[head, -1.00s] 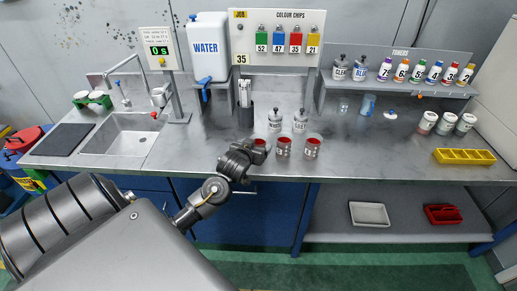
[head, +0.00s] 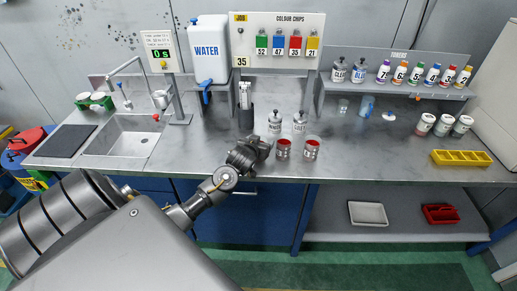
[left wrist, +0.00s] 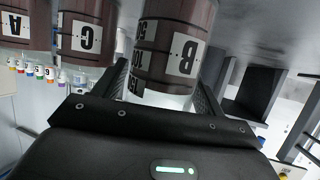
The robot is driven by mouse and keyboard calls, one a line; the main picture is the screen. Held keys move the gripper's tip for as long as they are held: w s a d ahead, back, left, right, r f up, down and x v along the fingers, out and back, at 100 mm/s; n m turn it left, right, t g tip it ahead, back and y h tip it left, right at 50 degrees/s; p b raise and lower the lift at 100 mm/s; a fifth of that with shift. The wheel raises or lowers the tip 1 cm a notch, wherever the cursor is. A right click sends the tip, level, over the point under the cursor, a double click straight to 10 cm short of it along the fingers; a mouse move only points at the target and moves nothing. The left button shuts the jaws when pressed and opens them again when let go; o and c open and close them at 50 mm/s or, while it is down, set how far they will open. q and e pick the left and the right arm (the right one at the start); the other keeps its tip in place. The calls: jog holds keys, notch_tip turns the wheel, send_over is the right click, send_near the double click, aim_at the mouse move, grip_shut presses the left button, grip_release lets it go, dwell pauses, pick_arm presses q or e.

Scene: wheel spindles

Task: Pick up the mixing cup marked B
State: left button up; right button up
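The mixing cup marked B (left wrist: 180,45) is brown-red with a white label and shows large in the left wrist view, where the picture is turned over. In the head view my left gripper (head: 262,147) covers it. My left gripper's fingers (left wrist: 162,88) stand apart on either side of cup B, with a small gap seen at the left finger, so it looks open around the cup. Cup C (left wrist: 86,35) and cup A (left wrist: 15,25) stand beside it; they show in the head view as two red-filled cups, C (head: 283,150) and A (head: 311,150). My right gripper is not in view.
A dark holder (head: 246,118) stands behind my gripper, and a sink (head: 122,135) lies left. A yellow tray (head: 461,158) lies far right; the bench front between is clear.

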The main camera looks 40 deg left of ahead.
pick_arm(q)
jog(key=c, duration=0.8)
jog(key=shift+r, duration=0.1)
jog(key=shift+r, duration=0.2)
notch_tip(320, 180, up, 2)
jog(key=shift+r+b, duration=0.1)
jog(key=shift+b, duration=0.8)
jog(key=s+d+r+p, duration=0.3)
jog(key=s+d+r, duration=0.3)
jog(key=s+r, duration=0.4)
jog(key=shift+s+d, duration=0.2)
jog(key=shift+s, duration=1)
